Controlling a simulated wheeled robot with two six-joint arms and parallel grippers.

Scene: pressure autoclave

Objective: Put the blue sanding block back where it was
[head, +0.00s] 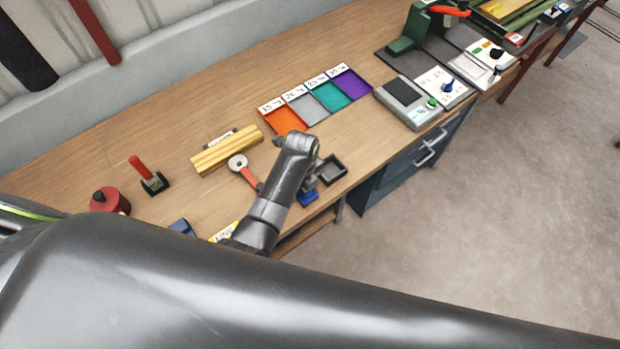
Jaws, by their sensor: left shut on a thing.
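My left arm comes in across the bottom and bends down over the wooden bench. Its gripper (309,186) is mostly hidden behind my own wrist, low over the bench near the front edge. It is shut on a blue piece (307,197), which looks like the blue sanding block; only part of it shows. Another blue item (182,227) sits at the front left, partly hidden by my arm. My right gripper is not in view.
Orange (284,121), grey, teal and purple (350,84) labelled trays lie in a row behind. A yellow wooden piece (227,151), a red-handled round tool (240,166), a red-handled stand (149,177) and a red pot (109,201) are left. A grey device (409,102) stands right.

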